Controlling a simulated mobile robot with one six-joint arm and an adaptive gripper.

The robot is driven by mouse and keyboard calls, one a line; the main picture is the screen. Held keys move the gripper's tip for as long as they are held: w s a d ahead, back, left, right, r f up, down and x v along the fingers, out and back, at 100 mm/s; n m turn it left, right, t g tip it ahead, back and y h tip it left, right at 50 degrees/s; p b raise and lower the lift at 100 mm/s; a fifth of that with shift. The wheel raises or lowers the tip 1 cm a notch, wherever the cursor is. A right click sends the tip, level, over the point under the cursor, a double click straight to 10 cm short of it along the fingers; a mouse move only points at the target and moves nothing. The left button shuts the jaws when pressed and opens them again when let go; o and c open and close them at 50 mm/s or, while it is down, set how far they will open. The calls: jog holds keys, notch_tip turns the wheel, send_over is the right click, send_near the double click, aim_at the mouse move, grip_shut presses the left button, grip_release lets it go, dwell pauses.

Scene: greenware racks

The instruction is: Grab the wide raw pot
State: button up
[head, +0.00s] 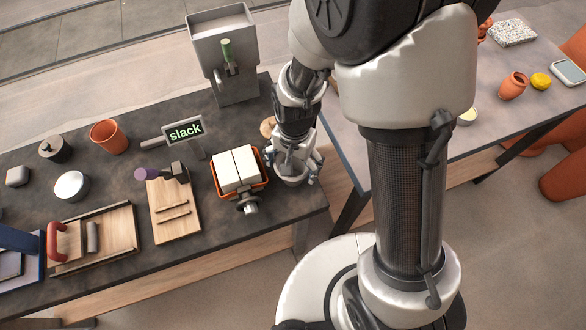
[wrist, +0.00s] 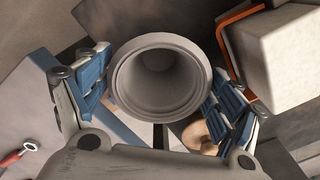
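The wide raw pot (wrist: 160,104) is pale grey and round, with a broad rim and a deep, dark inside. In the wrist view its mouth faces the camera. My gripper (wrist: 162,76) has one blue-padded finger on each side of the pot, close to its wall. I cannot tell whether the pads touch it. In the head view my gripper (head: 292,172) points down near the right end of the dark table, and the pot's pale rim (head: 290,181) shows between the fingers. The pot's lower part is hidden.
An orange-rimmed holder (head: 264,183) with white blocks (head: 237,168) stands just left of my gripper. A terracotta cup (head: 108,137) stands farther left. A paler table (head: 400,110) lies to the right.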

jog(key=c, duration=1)
jog(key=shift+r, duration=0.1)
